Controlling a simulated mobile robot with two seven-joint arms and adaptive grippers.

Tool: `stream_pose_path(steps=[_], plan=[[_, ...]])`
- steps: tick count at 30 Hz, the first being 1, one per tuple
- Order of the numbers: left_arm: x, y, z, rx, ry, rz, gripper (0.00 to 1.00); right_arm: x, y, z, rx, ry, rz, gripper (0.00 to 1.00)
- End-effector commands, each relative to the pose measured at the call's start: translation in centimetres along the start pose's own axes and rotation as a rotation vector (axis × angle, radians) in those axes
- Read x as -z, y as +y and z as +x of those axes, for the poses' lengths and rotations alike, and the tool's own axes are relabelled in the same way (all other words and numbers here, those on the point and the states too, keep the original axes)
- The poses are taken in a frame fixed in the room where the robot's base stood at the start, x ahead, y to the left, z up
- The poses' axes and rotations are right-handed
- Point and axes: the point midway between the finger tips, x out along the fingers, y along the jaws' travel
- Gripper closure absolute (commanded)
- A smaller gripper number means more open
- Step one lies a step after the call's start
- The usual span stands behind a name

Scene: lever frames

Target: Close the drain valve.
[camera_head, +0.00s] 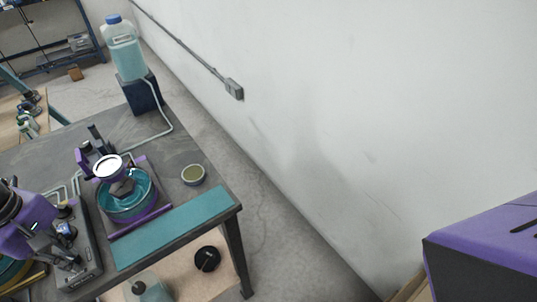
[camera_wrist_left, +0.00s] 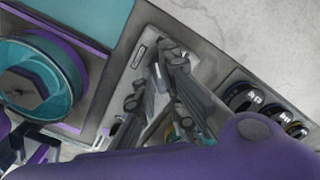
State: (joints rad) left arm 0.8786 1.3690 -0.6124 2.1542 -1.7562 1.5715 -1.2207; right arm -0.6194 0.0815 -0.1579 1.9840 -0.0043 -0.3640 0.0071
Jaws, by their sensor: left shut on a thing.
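A grey valve board (camera_head: 88,262) lies on the dark table at the lower left in the head view. Tubes run to its back edge, and small fittings stand on it. The board also shows in the left wrist view (camera_wrist_left: 188,40). My left gripper (camera_head: 68,250) is over this board, its fingers pointing down at the fittings. In the left wrist view my left gripper (camera_wrist_left: 166,88) is shut on a small part, which I take to be a valve lever. The fingers mostly hide that part, so its angle cannot be told. My right gripper is not in view.
A teal bowl (camera_head: 127,207) in a purple-edged stand is right of the board. A small round dish (camera_head: 193,175) and a teal mat (camera_head: 175,228) lie farther right. A capped jug (camera_head: 125,50) stands on a dark block (camera_head: 141,92) at the back. A white wall borders the right.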

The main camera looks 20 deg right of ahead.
Motion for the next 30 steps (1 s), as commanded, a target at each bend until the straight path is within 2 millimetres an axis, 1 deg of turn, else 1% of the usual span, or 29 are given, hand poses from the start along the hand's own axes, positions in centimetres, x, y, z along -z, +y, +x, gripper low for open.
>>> stream_pose_path(steps=[10, 18, 24, 30], plan=[[0.1, 0.0, 0.0, -0.001, 0.003, -0.331, 1.0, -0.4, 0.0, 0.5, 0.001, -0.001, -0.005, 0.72], [0.1, 0.1, 0.0, -0.003, 0.004, -0.568, 1.0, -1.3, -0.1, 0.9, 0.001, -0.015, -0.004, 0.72], [0.1, 0.0, -0.1, -0.003, 0.004, -0.703, 1.0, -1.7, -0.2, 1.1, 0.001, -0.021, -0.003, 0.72], [0.1, 0.0, -0.1, -0.003, 0.004, -0.791, 1.0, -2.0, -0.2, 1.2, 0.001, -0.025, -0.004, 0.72]])
